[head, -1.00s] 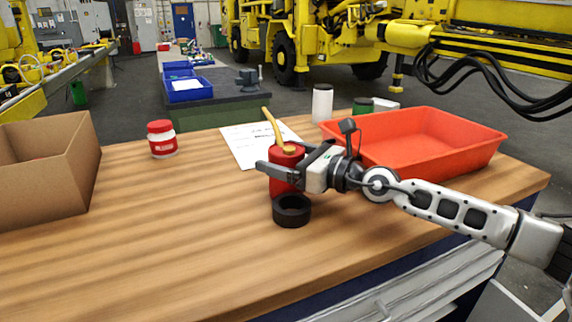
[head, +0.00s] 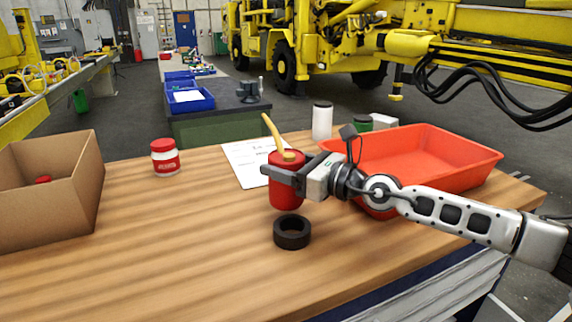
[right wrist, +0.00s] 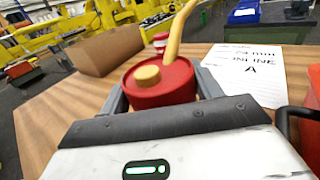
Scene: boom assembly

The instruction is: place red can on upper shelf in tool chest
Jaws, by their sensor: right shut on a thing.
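The red can (head: 287,186), with a yellow spout and cap, is upright in my right gripper (head: 283,178). The gripper's fingers are shut around its sides. In the right wrist view the red can (right wrist: 160,84) sits between the two fingers (right wrist: 163,90). In the head view the can appears slightly above the table, behind a black ring (head: 292,232). The tool chest's shelf cannot be made out; pale drawer-like fronts (head: 440,290) show under the table edge at lower right. My left gripper is not in view.
A red tray (head: 440,150) stands to the right, behind my right arm. A cardboard box (head: 60,205) is at the left. A red-and-white jar (head: 165,158), a paper sheet (head: 245,165) and a white container (head: 322,120) stand or lie farther back. The front left tabletop is clear.

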